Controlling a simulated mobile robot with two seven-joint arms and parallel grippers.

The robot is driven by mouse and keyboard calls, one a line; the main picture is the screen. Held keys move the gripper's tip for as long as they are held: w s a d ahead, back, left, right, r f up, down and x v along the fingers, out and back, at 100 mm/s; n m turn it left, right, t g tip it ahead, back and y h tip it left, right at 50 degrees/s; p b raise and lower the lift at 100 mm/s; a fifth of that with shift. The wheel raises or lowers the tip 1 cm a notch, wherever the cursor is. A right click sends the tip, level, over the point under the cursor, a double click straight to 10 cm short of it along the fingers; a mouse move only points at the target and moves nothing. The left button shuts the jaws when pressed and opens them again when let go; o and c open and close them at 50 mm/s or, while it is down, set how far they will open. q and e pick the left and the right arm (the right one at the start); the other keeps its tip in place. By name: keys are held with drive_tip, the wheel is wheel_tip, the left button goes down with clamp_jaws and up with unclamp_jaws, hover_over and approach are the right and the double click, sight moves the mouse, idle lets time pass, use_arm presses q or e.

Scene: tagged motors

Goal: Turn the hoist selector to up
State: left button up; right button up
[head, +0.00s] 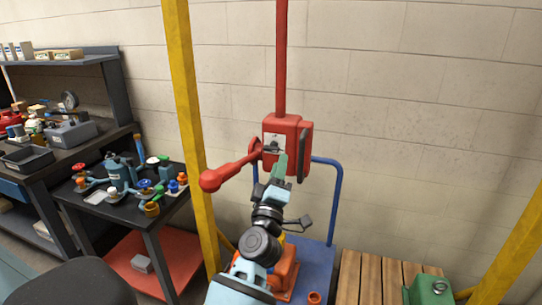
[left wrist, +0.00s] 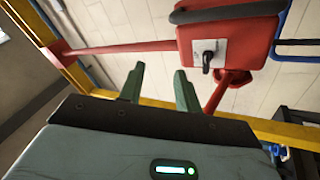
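The hoist control is a red box (head: 285,128) under a red vertical post. Its selector is a small black handle (left wrist: 207,62) on a pale plate (left wrist: 209,46). In the left wrist view the handle points down in the picture, toward the side of the red lever arm. In the head view the selector (head: 271,148) is small, and its handle seems to point left. My left gripper (left wrist: 160,84) is open and empty, with a gap between its green fingers. In the head view the left gripper (head: 275,172) is just below and in front of the selector, apparently apart from it. My right gripper is out of view.
A blue cart (head: 318,255) is below, beside a wooden pallet (head: 385,278). A black table (head: 140,210) with motor parts stands left.

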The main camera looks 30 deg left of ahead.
sight(271, 151)
use_arm(q)
drive_tip(key=shift+w+a+f+n+g+y, duration=0.45)
drive_tip(key=shift+w+a+n+g, duration=0.95)
drive_tip(key=shift+w, duration=0.65)
drive_tip(key=shift+w+a+f+n+g+y, duration=0.45)
drive_tip(key=shift+w+a+n+g, duration=0.6)
drive_tip(key=shift+w+a+n, duration=0.7)
drive_tip(key=shift+w+a+f+n+g+y, duration=0.3)
drive_tip(key=shift+w+a+n+g+y, duration=0.3)
drive_tip(key=shift+w+a+n+g, duration=1.05)
drive_tip(key=shift+w+a+m+t, duration=0.1)
drive_tip(key=shift+w+m+t, duration=0.35)
drive_tip(key=shift+w, duration=0.25)
clamp_jaws()
